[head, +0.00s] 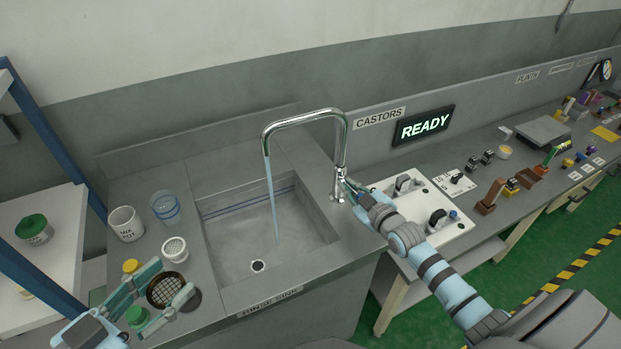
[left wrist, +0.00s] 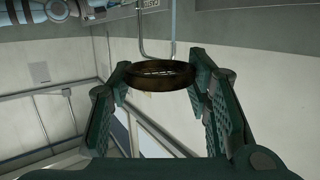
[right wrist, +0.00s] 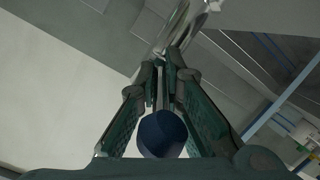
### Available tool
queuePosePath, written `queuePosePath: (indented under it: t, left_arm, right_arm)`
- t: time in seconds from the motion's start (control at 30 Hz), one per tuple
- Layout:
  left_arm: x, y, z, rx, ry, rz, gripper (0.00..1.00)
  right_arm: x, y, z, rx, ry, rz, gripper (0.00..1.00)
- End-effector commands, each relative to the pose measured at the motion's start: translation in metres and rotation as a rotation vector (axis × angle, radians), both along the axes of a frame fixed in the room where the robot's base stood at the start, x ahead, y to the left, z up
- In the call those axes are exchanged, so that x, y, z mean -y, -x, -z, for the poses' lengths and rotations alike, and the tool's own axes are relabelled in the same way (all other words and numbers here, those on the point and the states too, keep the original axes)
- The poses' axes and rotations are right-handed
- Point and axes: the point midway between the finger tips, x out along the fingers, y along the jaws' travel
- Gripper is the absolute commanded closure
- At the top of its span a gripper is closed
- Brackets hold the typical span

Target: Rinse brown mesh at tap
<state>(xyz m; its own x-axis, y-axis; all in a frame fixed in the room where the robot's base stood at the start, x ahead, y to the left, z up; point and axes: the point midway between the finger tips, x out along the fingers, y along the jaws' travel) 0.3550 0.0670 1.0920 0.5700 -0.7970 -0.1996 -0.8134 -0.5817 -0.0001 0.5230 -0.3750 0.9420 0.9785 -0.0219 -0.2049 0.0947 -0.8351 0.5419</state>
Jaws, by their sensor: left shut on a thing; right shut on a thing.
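The brown mesh (head: 166,290) is a round, dark brown sieve ring at the left of the sink. My left gripper (head: 165,287) is shut on it, with a finger on each side; the ring also shows between the fingers in the left wrist view (left wrist: 161,74). The chrome tap (head: 343,150) arches over the rinse sink (head: 240,240), and a blue stream of water (head: 271,200) falls from it into the basin. My right gripper (head: 348,187) is at the tap's base, shut on a dark blue tap knob (right wrist: 162,134). The mesh is away from the water.
A mix pot (head: 126,223), a clear blue-rimmed beaker (head: 166,207) and a white sieve (head: 175,249) stand left of the basin. The basin is empty.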

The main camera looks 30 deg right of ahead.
Motion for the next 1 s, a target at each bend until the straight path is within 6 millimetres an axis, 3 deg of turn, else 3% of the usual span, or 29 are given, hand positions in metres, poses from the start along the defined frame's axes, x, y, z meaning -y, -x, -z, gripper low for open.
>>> queuePosePath:
  t: [0.17,0.2,0.33,0.73,0.87,1.0]
  left_arm:
    - [0.000,0.000,0.003,0.000,0.000,0.000,0.72]
    - [0.000,0.000,0.003,0.000,0.000,0.000,0.72]
    - [0.000,0.000,0.003,0.000,0.000,0.000,0.72]
    - [0.000,0.000,0.003,0.000,0.000,0.000,0.72]
    - [0.000,0.000,0.003,0.000,0.000,0.000,0.72]
    - [0.000,0.000,0.003,0.000,0.000,0.000,0.72]
  right_arm:
    - [0.000,0.000,0.003,0.001,0.001,0.000,1.00]
    - [0.000,0.000,0.003,0.001,0.000,0.000,0.91]
    - [0.000,0.000,0.003,0.001,0.000,-0.001,0.70]
    - [0.000,0.004,0.002,0.002,0.003,-0.001,0.70]
    - [0.000,0.019,-0.001,0.002,0.006,-0.002,0.70]
    - [-0.002,0.047,-0.006,-0.001,0.009,-0.005,0.70]
